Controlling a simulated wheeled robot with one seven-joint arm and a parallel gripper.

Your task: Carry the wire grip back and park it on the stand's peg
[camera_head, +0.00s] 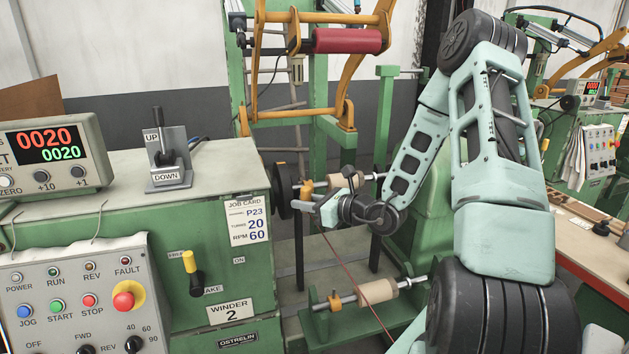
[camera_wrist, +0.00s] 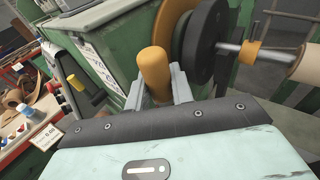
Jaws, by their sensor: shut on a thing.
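The wire grip shows in the wrist view as a rounded orange-yellow handle (camera_wrist: 154,68) between the two grey fingers. My gripper (camera_wrist: 159,88) is shut on it. In the head view my gripper (camera_head: 299,209) reaches left in front of the winding shaft, right of the winder cabinet; I cannot clearly separate the grip from the orange collar there. A thin reddish wire (camera_head: 345,268) slants from below my gripper toward the lower spool. I cannot make out the stand's peg in either view.
The black disc (camera_wrist: 206,35) and shaft with an orange collar (camera_wrist: 249,52) lie close right of the grip. The green winder cabinet (camera_head: 240,262) stands left. A tan spool (camera_head: 378,291) sits on a low green frame. A red roller (camera_head: 347,41) hangs above.

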